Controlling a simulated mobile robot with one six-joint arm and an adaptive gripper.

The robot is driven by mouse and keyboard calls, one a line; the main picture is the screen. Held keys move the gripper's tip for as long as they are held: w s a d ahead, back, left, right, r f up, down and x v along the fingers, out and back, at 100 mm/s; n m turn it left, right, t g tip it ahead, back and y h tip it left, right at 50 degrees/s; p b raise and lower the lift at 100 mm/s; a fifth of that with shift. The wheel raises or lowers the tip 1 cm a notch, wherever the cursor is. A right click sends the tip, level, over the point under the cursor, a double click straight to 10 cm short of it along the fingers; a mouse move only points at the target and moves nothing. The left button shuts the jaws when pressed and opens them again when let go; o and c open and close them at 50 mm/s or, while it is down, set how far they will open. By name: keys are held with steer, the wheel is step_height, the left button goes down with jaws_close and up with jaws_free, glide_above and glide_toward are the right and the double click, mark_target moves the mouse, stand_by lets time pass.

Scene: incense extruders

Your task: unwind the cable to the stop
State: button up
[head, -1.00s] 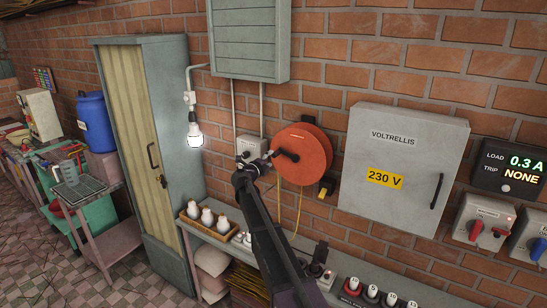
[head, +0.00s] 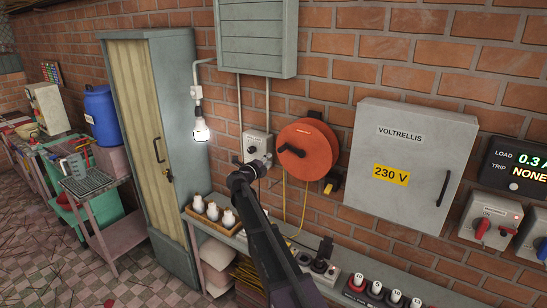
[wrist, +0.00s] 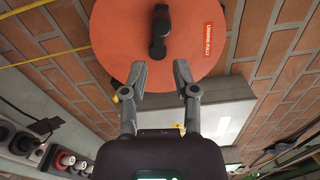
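The orange cable reel (head: 310,135) is mounted on the brick wall, with a black crank handle (head: 291,150) at its middle. Yellow cable (head: 303,208) hangs below it in a loop. A black and yellow piece (head: 331,184) sits at the reel's lower right. My gripper (head: 266,163) is left of and below the crank. In the wrist view my gripper (wrist: 160,73) is open, its fingers apart with nothing between them. The crank (wrist: 158,32) lies beyond the fingertips, apart from them. An orange label (wrist: 207,39) is on the reel face; its text is hard to read.
A grey switch box (head: 257,146) is just behind my gripper. The 230 V cabinet (head: 411,165) stands right of the reel. A lit bulb (head: 201,131) hangs at left. Below is a bench (head: 333,270) with bulbs and sockets.

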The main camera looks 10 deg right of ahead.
steer(key=shift+d+f+g, duration=0.2)
steer(key=shift+d+g, duration=0.1)
steer(key=shift+d, duration=0.05)
jaws_close()
steer(key=s+d+f+m+g+y+p, duration=0.2)
steer(key=s+d+f+m+g+y, duration=0.15)
steer(key=d+f+m+y, duration=0.5)
steer(key=s+d+f+m+g+y+p, duration=0.1)
steer(key=s+d+f+m+g+y, duration=0.3)
steer(key=d+m, duration=0.5)
steer(key=s+d+r+m+t+y+p, duration=0.1)
steer(key=d+r+m+t+y, duration=0.3)
steer(key=r+m+y, duration=0.2)
steer(key=s+d+r+m+t+y+p, duration=0.1)
steer(key=s+d+r+m+t+y, duration=0.1)
steer(key=d+r+m+t+y, duration=0.2)
step_height(320, 180, up, 8)
steer(key=m+y, duration=0.3)
steer(key=m, duration=0.4)
steer(key=shift+r+p, duration=0.15)
steer(key=shift+p, duration=0.2)
